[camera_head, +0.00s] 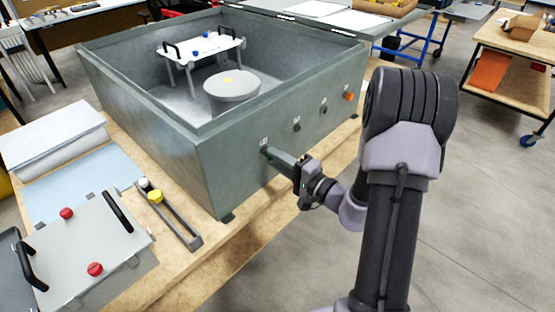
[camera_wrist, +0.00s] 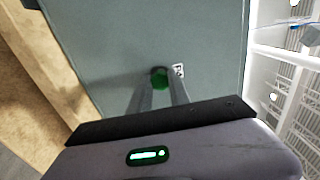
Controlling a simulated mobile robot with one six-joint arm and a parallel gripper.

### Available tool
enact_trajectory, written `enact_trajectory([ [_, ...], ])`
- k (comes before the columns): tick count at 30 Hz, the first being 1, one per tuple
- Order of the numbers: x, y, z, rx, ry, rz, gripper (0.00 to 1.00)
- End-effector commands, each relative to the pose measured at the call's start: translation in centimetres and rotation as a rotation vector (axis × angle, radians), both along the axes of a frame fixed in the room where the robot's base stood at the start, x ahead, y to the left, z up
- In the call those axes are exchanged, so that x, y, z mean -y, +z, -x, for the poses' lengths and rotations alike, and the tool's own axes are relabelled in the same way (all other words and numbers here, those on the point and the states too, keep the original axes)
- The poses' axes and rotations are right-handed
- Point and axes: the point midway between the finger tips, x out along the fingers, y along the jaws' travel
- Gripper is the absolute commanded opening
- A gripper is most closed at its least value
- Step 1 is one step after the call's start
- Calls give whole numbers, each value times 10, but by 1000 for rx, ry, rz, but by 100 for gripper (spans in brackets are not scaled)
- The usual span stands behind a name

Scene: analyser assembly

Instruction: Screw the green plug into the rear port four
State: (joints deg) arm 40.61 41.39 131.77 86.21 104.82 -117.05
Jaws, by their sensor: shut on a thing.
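The analyser box (camera_head: 200,160) is a large grey-green open-topped case on a wooden bench. Its side wall (camera_wrist: 110,35) fills much of the wrist view. My gripper (camera_head: 268,152) reaches to the left end of the row of ports on that wall. In the wrist view my gripper (camera_wrist: 162,88) is shut on the green plug (camera_wrist: 159,78), which is at the wall beside a small white label (camera_wrist: 179,70). The port behind the plug is hidden, so I cannot tell how deep the plug sits.
Dark fittings (camera_head: 297,127) and an orange one (camera_head: 348,96) sit along the same wall. A holder with a yellow plug (camera_head: 155,196) and a grey panel with red knobs (camera_head: 85,250) lie on the bench at left. Open floor lies at right.

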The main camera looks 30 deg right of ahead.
Motion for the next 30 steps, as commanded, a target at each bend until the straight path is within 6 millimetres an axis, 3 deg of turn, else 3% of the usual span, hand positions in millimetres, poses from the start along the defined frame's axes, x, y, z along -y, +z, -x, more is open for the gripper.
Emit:
enact_trajectory([
  [1, 0, 0, -1, 0, 0, 0, 0],
  [2, 0, 0, -1, 0, 0, 0, 19],
  [5, 0, 0, -1, 0, 0, 0, 0],
  [11, 0, 1, 0, -13, -1, -33, 0],
  [30, 2, 5, -1, -374, -3, -1023, 0],
])
